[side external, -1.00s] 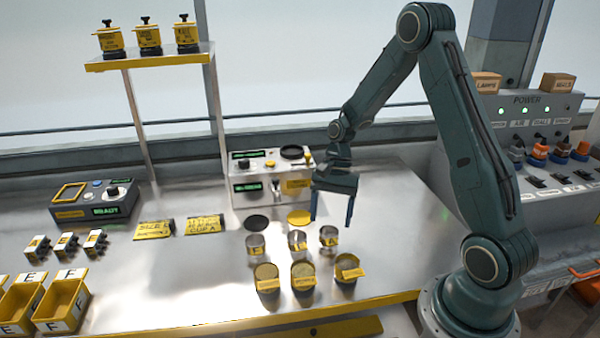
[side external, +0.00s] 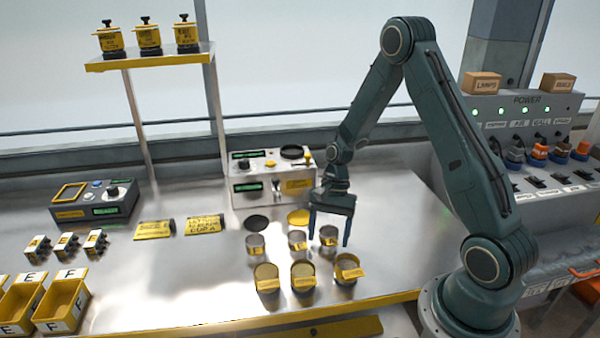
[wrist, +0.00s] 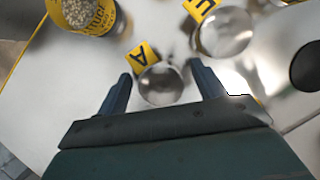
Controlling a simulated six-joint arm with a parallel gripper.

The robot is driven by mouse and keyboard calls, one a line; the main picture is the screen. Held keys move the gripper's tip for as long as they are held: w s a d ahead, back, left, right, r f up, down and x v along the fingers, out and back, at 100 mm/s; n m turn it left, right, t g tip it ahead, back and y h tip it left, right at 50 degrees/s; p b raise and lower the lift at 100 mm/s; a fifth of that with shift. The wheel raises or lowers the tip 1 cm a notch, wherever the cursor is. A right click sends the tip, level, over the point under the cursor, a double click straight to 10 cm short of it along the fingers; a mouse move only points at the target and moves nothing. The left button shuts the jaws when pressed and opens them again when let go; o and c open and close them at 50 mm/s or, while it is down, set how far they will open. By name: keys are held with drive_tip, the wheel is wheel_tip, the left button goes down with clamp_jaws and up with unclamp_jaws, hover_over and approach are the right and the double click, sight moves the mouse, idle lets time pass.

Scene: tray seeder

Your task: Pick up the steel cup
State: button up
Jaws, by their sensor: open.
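Three small steel cups with yellow tags stand in a row on the steel bench: a left one (side external: 255,247), a middle one (side external: 297,242) and a right one (side external: 328,238). My gripper (side external: 329,240) is open and points down at the right cup, one finger to each side of it. In the wrist view, a steel cup tagged "A" (wrist: 161,86) lies between the open fingers of my gripper (wrist: 160,72), with gaps on both sides. Another tagged steel cup (wrist: 226,34) is beyond it to the upper right. Exact fingertip height is hard to tell.
Several yellow-labelled pots stand just in front of the cups, the nearest (side external: 348,272) close to my gripper. A dark disc (side external: 257,223) and a yellow disc (side external: 299,217) lie behind, before a grey control box (side external: 260,186).

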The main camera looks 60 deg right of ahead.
drive_tip(key=c, duration=1.1)
drive_tip(key=shift+r, duration=0.15)
wheel_tip(320, 180, up, 20)
drive_tip(key=shift+f, duration=0.15)
idle(0.7)
